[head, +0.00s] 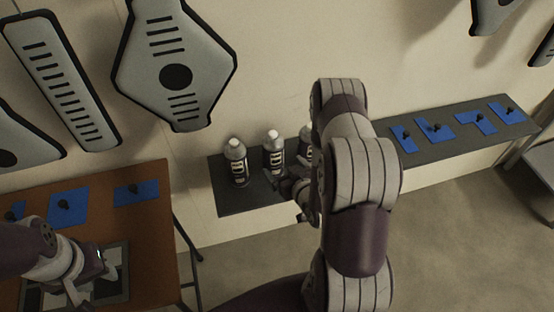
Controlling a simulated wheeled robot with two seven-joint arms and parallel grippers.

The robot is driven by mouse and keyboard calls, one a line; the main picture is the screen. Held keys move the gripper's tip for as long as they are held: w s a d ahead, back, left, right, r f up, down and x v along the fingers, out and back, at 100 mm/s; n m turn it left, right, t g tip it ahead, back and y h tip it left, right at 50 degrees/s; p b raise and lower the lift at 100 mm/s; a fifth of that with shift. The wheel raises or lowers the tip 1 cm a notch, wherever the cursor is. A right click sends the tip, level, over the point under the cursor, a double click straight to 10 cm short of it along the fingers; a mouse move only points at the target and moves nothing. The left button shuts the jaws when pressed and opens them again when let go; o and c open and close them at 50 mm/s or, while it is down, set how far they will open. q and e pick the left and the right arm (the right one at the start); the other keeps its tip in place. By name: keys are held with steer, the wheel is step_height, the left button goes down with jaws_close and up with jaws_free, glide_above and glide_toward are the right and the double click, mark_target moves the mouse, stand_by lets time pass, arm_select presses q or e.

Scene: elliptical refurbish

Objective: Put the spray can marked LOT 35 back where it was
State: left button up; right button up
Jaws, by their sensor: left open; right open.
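Spray cans with pale tops and black-and-white labels stand upright on a dark grey shelf (231,203) by the wall: a left can (237,165), a middle can (273,155) and a right can (304,146), partly hidden by my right arm. The lot numbers are too small to read, so I cannot tell which is LOT 35. My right gripper (287,183) is open, low beside the middle can; whether it touches it I cannot tell. My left gripper (84,289) is open over the brown table at the lower left.
Blue pads with dark knobs lie on the shelf's right part (435,130) and on the brown table (100,183). A dark-and-light framed plate (116,272) lies under my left gripper. Grey panels (175,65) hang on the wall. Floor is clear at right (455,230).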

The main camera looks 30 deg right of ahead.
steer(key=s+a+r+n+g+y, duration=0.1)
steer(key=s+a+r+g, duration=1)
steer(key=s+r+g, duration=0.1)
step_height(320, 180, up, 2)
steer(key=shift+s+a+r, duration=0.25)
steer(key=shift+s+a, duration=0.1)
steer(key=shift+s, duration=0.15)
stand_by(0.3)
